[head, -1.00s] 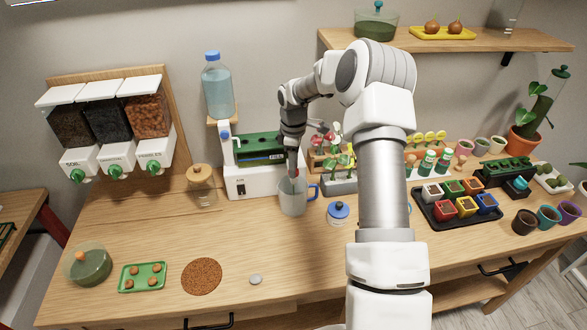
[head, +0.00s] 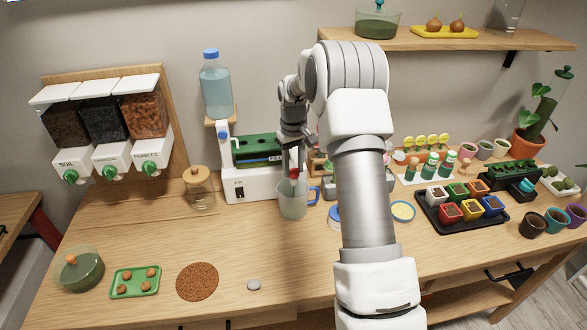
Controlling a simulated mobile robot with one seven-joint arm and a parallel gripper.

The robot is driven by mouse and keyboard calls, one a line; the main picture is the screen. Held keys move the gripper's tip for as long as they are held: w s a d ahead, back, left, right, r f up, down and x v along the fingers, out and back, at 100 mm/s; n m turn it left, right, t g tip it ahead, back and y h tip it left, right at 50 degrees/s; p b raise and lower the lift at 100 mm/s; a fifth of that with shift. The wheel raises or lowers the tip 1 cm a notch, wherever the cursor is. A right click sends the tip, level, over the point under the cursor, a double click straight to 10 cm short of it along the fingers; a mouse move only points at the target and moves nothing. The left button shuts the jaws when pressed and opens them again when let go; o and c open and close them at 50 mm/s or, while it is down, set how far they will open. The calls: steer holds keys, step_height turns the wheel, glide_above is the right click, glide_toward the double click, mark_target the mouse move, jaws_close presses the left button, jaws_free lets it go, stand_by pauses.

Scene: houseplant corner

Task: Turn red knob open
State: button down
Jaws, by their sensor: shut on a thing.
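The red knob (head: 293,174) is a small red piece on the front of the white machine (head: 250,186), just above a clear jug (head: 292,201) with a blue handle. My gripper (head: 294,164) reaches down from above and is shut on the red knob. The fingers hide part of the knob, and its exact angle is hard to tell. The jug stands upright on the table below the knob, in front of the machine.
A water bottle (head: 215,86) stands upside-up above the machine's left side. A cork-lidded jar (head: 199,188) is left of the machine. A black tray (head: 433,219) of coloured pots is at right.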

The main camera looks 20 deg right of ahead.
mark_target(293, 169)
steer(key=shift+m, duration=1.9)
steer(key=shift+c, duration=2.3)
jaws_free()
steer(key=shift+b, duration=0.3)
step_height(293, 169, up, 17)
steer(key=shift+r, duration=0.2)
